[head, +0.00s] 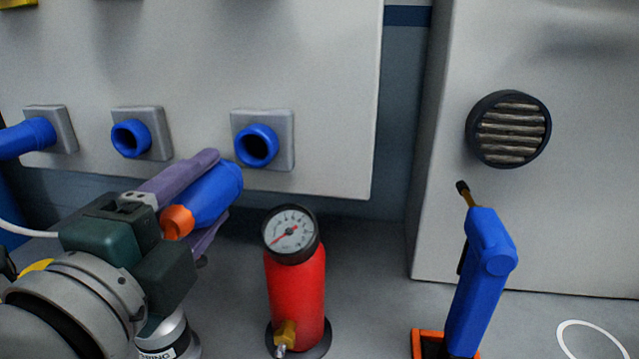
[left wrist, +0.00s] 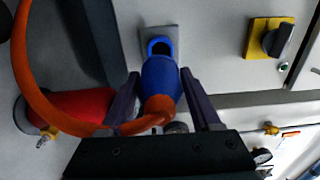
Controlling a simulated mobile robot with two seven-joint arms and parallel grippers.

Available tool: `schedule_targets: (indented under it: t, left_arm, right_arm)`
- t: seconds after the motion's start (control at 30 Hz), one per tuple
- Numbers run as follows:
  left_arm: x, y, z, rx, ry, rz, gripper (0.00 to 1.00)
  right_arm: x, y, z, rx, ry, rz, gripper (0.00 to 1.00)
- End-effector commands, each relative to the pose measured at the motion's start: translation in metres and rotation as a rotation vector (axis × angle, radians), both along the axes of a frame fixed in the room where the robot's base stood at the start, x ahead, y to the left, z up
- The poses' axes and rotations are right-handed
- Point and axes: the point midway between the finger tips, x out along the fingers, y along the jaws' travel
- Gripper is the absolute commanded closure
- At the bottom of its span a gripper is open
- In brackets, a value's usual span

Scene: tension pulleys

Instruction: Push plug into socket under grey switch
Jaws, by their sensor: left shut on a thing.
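My left gripper (head: 218,185) has purple fingers shut around a blue plug (head: 215,192) with an orange rear end. An orange cable trails from the plug (left wrist: 160,82) in the left wrist view. The plug points at the right one of three blue sockets on grey plates (head: 258,145), just below and left of it in the head view, apparently outside it. In the left wrist view the socket (left wrist: 161,45) shows right beyond the plug's tip; the exact gap is unclear. No grey switch shows clearly; a dark knob on a yellow plate (left wrist: 264,38) does. My right gripper is out of view.
The middle socket (head: 130,138) is empty; a blue plug (head: 28,138) sits in the left one. A red cylinder with a gauge (head: 295,290) stands below the right socket. A blue tool (head: 480,285) stands in an orange holder at right.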

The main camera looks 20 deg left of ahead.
Motion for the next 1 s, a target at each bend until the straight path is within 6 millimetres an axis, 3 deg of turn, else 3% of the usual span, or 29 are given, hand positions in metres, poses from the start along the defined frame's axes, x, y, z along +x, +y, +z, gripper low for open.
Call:
schedule_targets:
  t: [0.53,1.0]
  left_arm:
    - [0.051,0.012,0.002,0.0,-0.002,0.001,1.0]
    - [0.061,0.015,0.001,-0.001,-0.001,0.001,1.0]
  right_arm:
    - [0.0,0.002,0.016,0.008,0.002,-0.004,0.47]
    - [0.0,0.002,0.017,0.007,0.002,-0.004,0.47]
